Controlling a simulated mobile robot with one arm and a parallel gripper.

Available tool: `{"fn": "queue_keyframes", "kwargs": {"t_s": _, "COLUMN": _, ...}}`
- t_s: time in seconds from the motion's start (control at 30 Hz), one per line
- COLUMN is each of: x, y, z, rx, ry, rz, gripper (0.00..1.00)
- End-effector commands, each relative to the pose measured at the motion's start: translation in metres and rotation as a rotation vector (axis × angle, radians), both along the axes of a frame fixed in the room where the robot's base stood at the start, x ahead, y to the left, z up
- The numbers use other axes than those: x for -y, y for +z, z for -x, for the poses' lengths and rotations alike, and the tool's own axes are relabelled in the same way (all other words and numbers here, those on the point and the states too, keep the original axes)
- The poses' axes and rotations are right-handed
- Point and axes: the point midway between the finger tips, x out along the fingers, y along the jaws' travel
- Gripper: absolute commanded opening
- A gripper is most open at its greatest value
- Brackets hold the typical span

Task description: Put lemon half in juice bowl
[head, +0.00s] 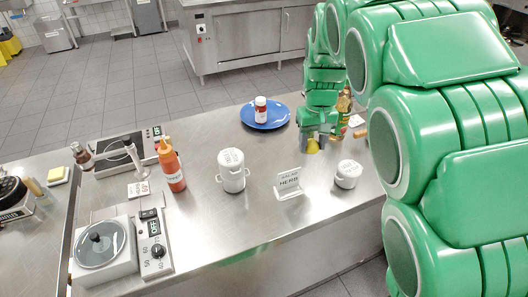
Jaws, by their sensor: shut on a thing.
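My gripper (313,141) is at the end of my green arm, over the far right part of the steel counter. It is shut on a small yellow piece, apparently the lemon half (312,147), which shows just below the fingers. Its cut face and its exact height above the counter cannot be made out. I cannot pick out a juice bowl for sure; my arm covers much of the right side.
On the counter (270,222) are a blue plate (281,121) with a jar (260,109), a white lidded pot (232,172), a sign (289,184), a small white container (348,174), an orange bottle (171,166) and a bottle (343,111) behind the gripper. The front middle is clear.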

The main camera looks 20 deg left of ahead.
Motion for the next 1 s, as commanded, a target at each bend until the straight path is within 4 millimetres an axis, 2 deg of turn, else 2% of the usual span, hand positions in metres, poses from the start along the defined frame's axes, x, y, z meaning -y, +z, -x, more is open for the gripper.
{"fn": "queue_keyframes", "kwargs": {"t_s": 0.03, "x": -0.01, "y": 0.002, "z": 0.011, "rx": -0.001, "ry": 0.029, "rz": 0.0, "gripper": 0.18}}
{"fn": "queue_keyframes", "kwargs": {"t_s": 0.2, "x": -0.037, "y": 0.008, "z": 0.045, "rx": -0.003, "ry": 0.116, "rz": 0.0, "gripper": 0.18}}
{"fn": "queue_keyframes", "kwargs": {"t_s": 0.4, "x": -0.057, "y": 0.014, "z": 0.072, "rx": -0.001, "ry": 0.188, "rz": -0.003, "gripper": 0.18}}
{"fn": "queue_keyframes", "kwargs": {"t_s": 0.5, "x": -0.062, "y": 0.015, "z": 0.079, "rx": -0.003, "ry": 0.206, "rz": -0.003, "gripper": 0.18}}
{"fn": "queue_keyframes", "kwargs": {"t_s": 0.67, "x": -0.067, "y": 0.013, "z": 0.08, "rx": -0.003, "ry": 0.217, "rz": -0.003, "gripper": 0.18}}
{"fn": "queue_keyframes", "kwargs": {"t_s": 1.0, "x": -0.087, "y": -0.003, "z": 0.048, "rx": -0.002, "ry": 0.215, "rz": -0.002, "gripper": 0.18}}
